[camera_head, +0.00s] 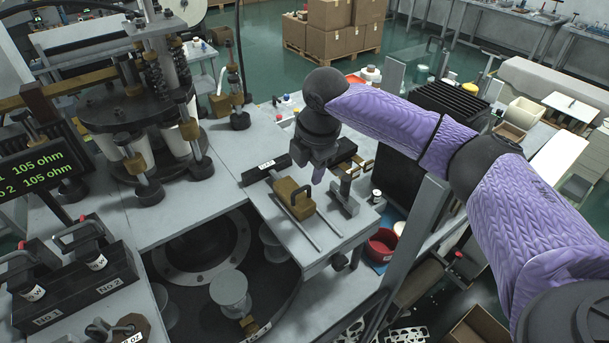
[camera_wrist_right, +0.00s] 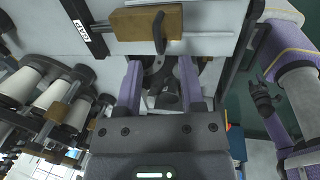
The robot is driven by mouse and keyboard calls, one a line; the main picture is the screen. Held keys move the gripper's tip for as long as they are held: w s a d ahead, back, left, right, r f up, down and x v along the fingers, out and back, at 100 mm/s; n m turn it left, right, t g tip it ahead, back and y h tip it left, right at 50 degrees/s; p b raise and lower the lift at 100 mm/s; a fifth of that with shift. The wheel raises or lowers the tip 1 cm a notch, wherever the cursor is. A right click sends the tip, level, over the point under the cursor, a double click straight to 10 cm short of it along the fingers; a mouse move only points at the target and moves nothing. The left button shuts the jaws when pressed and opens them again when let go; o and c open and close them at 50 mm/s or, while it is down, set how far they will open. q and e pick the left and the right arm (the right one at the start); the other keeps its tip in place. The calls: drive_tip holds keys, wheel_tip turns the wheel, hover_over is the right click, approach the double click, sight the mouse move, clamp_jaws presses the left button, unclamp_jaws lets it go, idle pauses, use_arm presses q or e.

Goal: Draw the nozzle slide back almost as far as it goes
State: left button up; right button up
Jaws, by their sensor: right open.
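The nozzle slide is a brass-coloured block (camera_head: 294,198) with a dark looped handle, sitting across two thin rails on the grey machine top. It also shows near the top of the right wrist view (camera_wrist_right: 125,24), its dark handle standing up toward the camera. A "GAP" label plate is at the far left end of the rails. My right gripper (camera_head: 318,173) is above and beside the block, on its far right side. In the right wrist view its two purple fingers (camera_wrist_right: 160,80) are spread, with nothing held and the handle ahead, apart from the fingertips. My left gripper is not seen.
A red bowl (camera_head: 381,246) is beyond the table edge. At left are a round forming turret (camera_head: 125,105), a resistance display (camera_head: 40,165) and a dark round opening with a pale cup (camera_head: 230,290).

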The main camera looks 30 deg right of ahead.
sight(305, 186)
drive_tip(key=f, duration=0.2)
drive_tip(key=w+f, duration=0.1)
drive_tip(key=f, duration=0.2)
drive_tip(key=shift+w, duration=0.1)
clamp_jaws()
idle(1.2)
